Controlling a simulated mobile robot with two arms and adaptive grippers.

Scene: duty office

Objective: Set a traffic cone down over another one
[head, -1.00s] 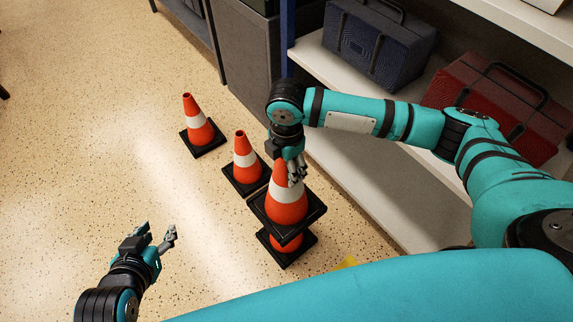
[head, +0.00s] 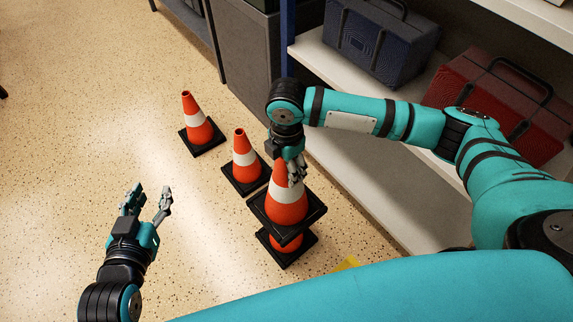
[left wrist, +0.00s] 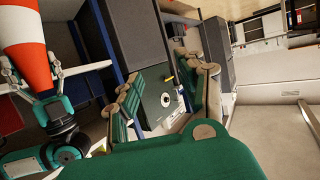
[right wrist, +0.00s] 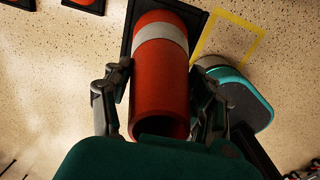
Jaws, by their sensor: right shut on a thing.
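My right gripper (head: 294,168) is shut on the upper part of an orange cone with a white band (head: 287,208). The held cone is upright over a lower cone (head: 284,243), whose top is hidden inside it. Orange of the lower cone shows between the two black bases, so these are apart. The held cone (right wrist: 160,95) also shows between my right fingers in the right wrist view, and at the upper left of the left wrist view (left wrist: 27,50). My left gripper (head: 150,197) is open and empty above the floor, left of the cones.
Two more cones stand in line behind, a nearer one (head: 245,158) and a farther one (head: 197,122). A shelf at the right holds a blue toolbox (head: 378,45) and a red toolbox (head: 490,105). Yellow floor marking (right wrist: 212,32) lies nearby. The floor at the left is clear.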

